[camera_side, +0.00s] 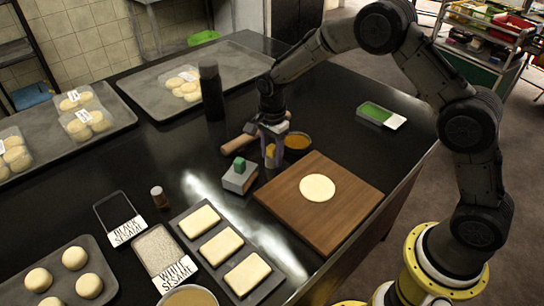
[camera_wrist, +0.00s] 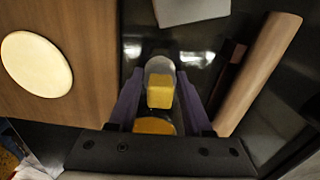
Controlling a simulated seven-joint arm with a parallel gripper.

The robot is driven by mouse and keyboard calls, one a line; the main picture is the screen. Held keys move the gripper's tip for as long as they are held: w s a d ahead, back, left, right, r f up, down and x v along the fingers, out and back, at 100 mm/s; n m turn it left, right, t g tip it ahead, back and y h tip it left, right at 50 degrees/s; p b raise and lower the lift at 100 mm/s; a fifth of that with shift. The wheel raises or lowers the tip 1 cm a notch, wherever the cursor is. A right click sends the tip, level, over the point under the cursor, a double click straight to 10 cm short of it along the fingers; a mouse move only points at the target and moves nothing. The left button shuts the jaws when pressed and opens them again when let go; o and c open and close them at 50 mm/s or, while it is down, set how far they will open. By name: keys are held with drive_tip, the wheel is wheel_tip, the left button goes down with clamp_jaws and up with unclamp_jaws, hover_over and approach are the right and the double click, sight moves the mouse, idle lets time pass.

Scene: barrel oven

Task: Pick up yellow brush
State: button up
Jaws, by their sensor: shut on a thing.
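The yellow brush (camera_wrist: 160,95) shows as a yellow block in the wrist view, with a pale rounded part beyond it. It is between the two purple fingers of my gripper (camera_wrist: 160,80). My gripper (camera_side: 273,153) points down over the black counter in the side view, left of the wooden board. The brush shows there as a small yellow patch (camera_side: 270,150) between the fingers, which hide most of it. My gripper is shut on the brush. I cannot tell whether its lower end touches the counter.
A bowl of orange liquid (camera_side: 297,141) stands close behind my gripper. A rolling pin (camera_side: 240,140) lies to the left. A grey-white box with a green block (camera_side: 239,175) stands in front. A board (camera_side: 285,200) with a dough disc (camera_side: 317,188) is at right. A dark bottle (camera_side: 211,92) stands behind.

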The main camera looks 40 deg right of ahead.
clamp_jaws()
drive_tip(key=shift+r, duration=0.15)
drive_tip(key=shift+r, duration=0.6)
drive_tip(key=s+d+r, duration=0.1)
drive_tip(key=s+r, duration=1)
drive_tip(key=s, duration=0.3)
drive_tip(key=shift+r, duration=0.3)
